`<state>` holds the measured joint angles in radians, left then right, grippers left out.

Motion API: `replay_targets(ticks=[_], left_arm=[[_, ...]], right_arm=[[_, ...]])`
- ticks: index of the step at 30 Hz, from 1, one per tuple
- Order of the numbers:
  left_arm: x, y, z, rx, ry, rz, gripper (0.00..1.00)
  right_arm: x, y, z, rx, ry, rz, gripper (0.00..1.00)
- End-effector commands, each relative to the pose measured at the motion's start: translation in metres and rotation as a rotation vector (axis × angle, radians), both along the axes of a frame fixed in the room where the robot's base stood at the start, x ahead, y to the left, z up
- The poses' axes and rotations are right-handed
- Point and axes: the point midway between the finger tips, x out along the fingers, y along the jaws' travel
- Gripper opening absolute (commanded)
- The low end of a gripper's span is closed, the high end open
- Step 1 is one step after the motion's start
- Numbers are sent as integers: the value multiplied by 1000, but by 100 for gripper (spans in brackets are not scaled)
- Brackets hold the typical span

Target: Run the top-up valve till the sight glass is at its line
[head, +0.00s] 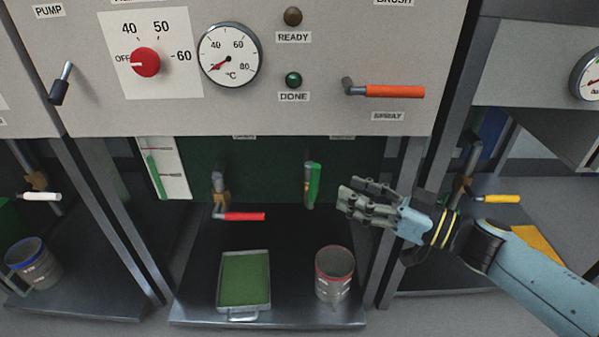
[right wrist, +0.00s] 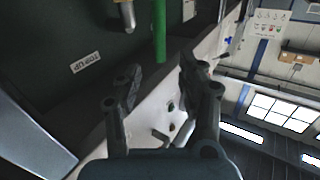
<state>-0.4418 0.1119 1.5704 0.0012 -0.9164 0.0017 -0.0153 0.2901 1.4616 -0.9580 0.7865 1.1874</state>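The top-up valve's green handle (head: 313,184) stands upright beside its spout in the dark bay. In the right wrist view the green handle (right wrist: 160,28) appears near a TOP UP label (right wrist: 86,62). The sight glass (head: 157,176) is a green column on a white plate with two red marks. Its green top seems to lie between the marks, nearer the upper one. My right gripper (head: 357,196) is open and empty, just right of the green handle and apart from it. The right wrist view shows its two fingers (right wrist: 160,88) spread. My left gripper is out of view.
A red-handled valve (head: 243,216) is left of the green one. Below are a green-filled tray (head: 245,308) and a red-rimmed mug (head: 334,274). An orange lever (head: 393,91), a red knob (head: 145,62) and a dial (head: 229,55) are on the panel above.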

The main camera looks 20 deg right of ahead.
Motion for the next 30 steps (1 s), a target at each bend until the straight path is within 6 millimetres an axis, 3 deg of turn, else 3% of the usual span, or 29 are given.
replay_targets(ticks=[12, 25, 30], left_arm=[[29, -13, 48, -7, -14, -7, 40], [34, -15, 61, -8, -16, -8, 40], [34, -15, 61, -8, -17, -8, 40]], right_arm=[[59, 50, -2, 3, -1, -3, 40], [68, 58, 1, 1, -1, -2, 40], [68, 58, 1, 1, -1, -2, 19]])
